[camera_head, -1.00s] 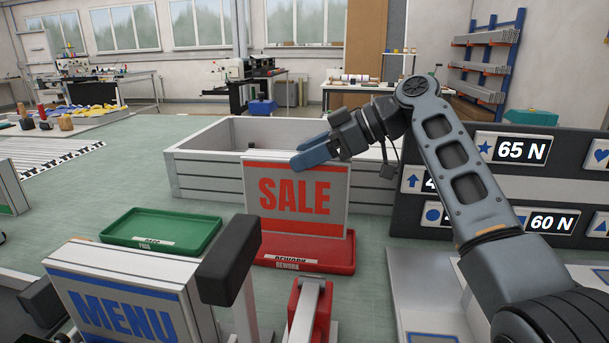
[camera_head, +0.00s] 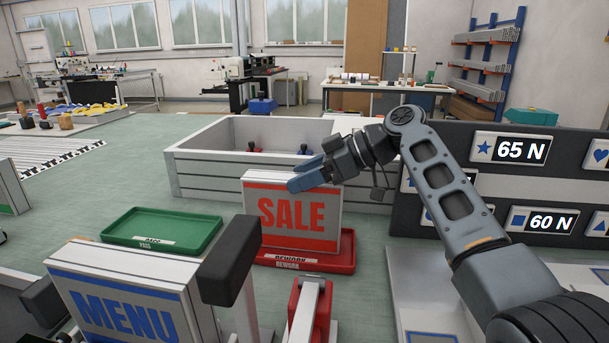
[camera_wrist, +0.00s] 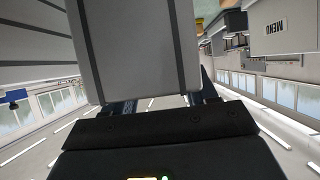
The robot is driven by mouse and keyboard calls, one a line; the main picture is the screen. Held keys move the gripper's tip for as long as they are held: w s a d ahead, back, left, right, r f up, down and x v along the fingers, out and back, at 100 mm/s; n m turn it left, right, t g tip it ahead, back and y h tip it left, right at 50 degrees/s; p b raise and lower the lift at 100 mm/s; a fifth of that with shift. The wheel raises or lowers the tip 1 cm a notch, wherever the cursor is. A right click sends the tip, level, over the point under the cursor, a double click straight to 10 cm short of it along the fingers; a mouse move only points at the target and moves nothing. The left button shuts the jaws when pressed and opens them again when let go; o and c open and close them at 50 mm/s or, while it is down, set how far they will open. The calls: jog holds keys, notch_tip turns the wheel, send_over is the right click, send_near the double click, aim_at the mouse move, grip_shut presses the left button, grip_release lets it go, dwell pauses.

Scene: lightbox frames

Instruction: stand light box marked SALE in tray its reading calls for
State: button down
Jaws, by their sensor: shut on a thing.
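The SALE light box (camera_head: 292,222), white with red bands and red lettering, stands upright at the red REWORK tray (camera_head: 330,265). Its lower edge is low over the tray; I cannot tell whether it touches the tray floor. My gripper (camera_head: 305,181) is shut on the top part of the box. In the wrist view the grey back of the box (camera_wrist: 135,45) fills the space between my fingers (camera_wrist: 163,106). The green PASS tray (camera_head: 165,228) lies to the left and is empty.
A MENU light box (camera_head: 120,300) stands in the front left, by a dark-ended clamp. A large white crate (camera_head: 215,160) is behind the trays. A dark board (camera_head: 520,175) at the right shows symbols with force values, such as star 65 N and square 60 N; my arm hides part of it.

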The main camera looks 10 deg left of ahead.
jog(key=shift+c, duration=1.6)
grip_release()
jog(key=shift+r, duration=0.1)
jog(key=v, duration=1.2)
jog(key=shift+s, duration=0.1)
